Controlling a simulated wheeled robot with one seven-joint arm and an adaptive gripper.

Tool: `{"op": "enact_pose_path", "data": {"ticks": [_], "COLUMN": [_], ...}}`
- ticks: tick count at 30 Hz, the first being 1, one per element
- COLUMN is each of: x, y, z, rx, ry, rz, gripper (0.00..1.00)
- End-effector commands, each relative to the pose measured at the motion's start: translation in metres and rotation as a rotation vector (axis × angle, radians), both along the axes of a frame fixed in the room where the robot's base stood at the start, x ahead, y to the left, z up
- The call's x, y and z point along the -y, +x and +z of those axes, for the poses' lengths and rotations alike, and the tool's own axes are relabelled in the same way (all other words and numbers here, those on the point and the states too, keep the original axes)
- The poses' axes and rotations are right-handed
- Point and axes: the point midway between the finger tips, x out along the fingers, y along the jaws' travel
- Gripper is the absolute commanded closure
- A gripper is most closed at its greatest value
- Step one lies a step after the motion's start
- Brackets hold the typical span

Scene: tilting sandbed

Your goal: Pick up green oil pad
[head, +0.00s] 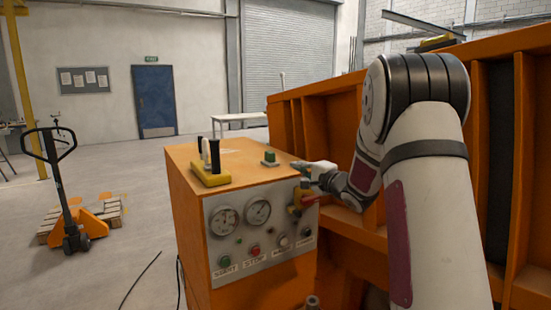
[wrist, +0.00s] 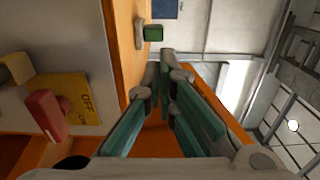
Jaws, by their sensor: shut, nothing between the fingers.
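The green pad (head: 269,155) is a small green block on a grey base, on top of the orange control cabinet (head: 185,200) near its right back corner. It also shows in the wrist view, where the green block (wrist: 153,33) lies just beyond my fingertips. My gripper (head: 298,166) is at the cabinet's right edge, to the right of the pad and apart from it. In the wrist view my gripper (wrist: 166,58) has its fingertips together with nothing between them.
A yellow block with upright levers (head: 211,178) stands on the cabinet's left part. A red switch handle (wrist: 47,115) on a yellow OFF plate (wrist: 76,92) sits on the front panel below my gripper. A large orange ribbed structure (head: 290,120) stands behind. The cabinet top's middle is clear.

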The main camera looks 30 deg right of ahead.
Motion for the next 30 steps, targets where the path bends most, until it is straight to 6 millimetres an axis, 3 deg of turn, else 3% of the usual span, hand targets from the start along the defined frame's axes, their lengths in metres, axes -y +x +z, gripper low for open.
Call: {"op": "enact_pose_path", "data": {"ticks": [18, 24, 30], "x": [-0.006, -0.005, -0.005], "y": [0.111, 0.127, 0.131], "z": [0.000, 0.000, 0.001], "rx": [-0.001, -0.001, 0.000], "ry": [-0.004, -0.003, -0.003], "rz": [0.001, -0.002, -0.002], "gripper": [1.00, 1.00, 1.00]}}
